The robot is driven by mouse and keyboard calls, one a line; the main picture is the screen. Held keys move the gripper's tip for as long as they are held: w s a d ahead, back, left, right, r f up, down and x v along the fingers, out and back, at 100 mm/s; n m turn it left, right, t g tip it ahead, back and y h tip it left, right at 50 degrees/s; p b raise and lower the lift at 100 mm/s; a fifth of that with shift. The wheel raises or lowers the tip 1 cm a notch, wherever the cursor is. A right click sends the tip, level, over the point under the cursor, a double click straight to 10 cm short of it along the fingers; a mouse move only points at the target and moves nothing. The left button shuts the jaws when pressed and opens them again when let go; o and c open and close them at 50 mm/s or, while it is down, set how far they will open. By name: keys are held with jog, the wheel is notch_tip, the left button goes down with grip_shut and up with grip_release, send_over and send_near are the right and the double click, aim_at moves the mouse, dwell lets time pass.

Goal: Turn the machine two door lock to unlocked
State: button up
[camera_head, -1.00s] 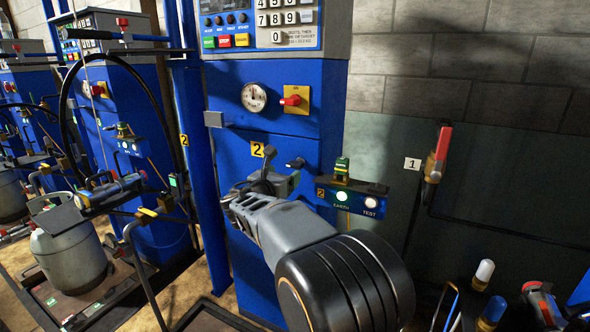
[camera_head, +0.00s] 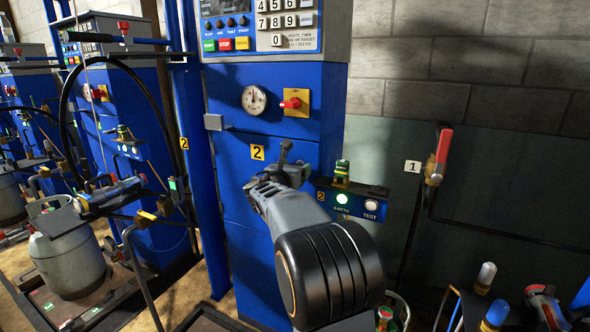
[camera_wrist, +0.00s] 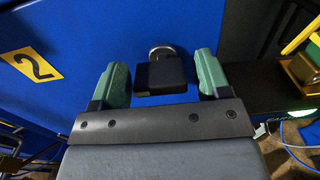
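The door lock (camera_wrist: 160,76) of machine two (camera_head: 240,180) is a dark block with a grey rounded loop on top, on the blue door in the wrist view. My gripper (camera_wrist: 162,68) is open, with one green finger on each side of the lock and small gaps seen between. In the head view my gripper (camera_head: 284,163) is in front of the door, right of the yellow "2" label (camera_head: 257,152), and hides the lock. The label also shows at the left in the wrist view (camera_wrist: 32,64). I cannot tell the lock's setting.
A gauge (camera_head: 254,100) and a red-yellow switch (camera_head: 294,102) sit above. An earth/test box (camera_head: 352,203) juts out to the right of my gripper. A red-handled valve (camera_head: 439,155) is on the wall. Gas cylinders and other blue machines stand left.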

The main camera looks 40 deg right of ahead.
jog(key=c, duration=0.8)
jog(key=m+b, duration=0.2)
jog(key=b, duration=0.1)
jog(key=shift+f+m, duration=0.25)
jog(key=shift+m, duration=0.05)
jog(key=m+b, duration=0.6)
jog(key=shift+r, duration=0.1)
jog(key=m+b, duration=0.5)
jog(key=m, duration=0.1)
jog(key=shift+s+r, duration=0.1)
jog(key=shift+r+m+b, duration=0.15)
jog(key=shift+m+b, duration=1)
jog(key=shift+m, duration=0.45)
